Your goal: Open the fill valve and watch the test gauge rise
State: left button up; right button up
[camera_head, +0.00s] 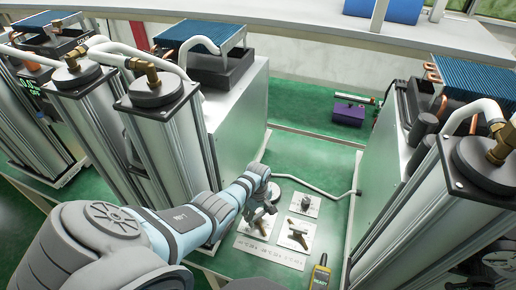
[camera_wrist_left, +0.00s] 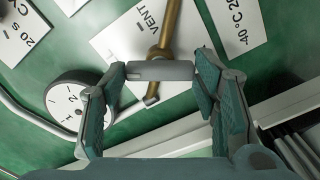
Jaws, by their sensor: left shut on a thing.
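My left gripper (camera_head: 262,203) reaches down over the green bench between the sieve columns. In the left wrist view its fingers (camera_wrist_left: 160,100) are closed against the two ends of a grey crossbar (camera_wrist_left: 160,71) on a brass valve (camera_wrist_left: 171,25). Behind this valve is a white card reading VENT (camera_wrist_left: 133,38); no fill label is readable. A round white gauge (camera_wrist_left: 78,100) with a numbered dial lies just left of the fingers; its needle reading is unclear. Another valve (camera_head: 297,236) sits on a white card to the gripper's right. My right gripper is out of view.
Tall metal columns (camera_head: 172,140) stand close on the left, with another column (camera_head: 480,200) on the right. A bent pipe (camera_head: 310,185) crosses the bench behind the cards. Green surface is clear behind the pipe.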

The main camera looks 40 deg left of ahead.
aim_at(258, 215)
pick_arm(q)
jog(key=n, duration=0.6)
jog(key=shift+w, duration=0.1)
dwell(0.6)
jog(key=o, duration=1.2)
jog(key=shift+c, duration=0.2)
notch_tip(258, 215, up, 12)
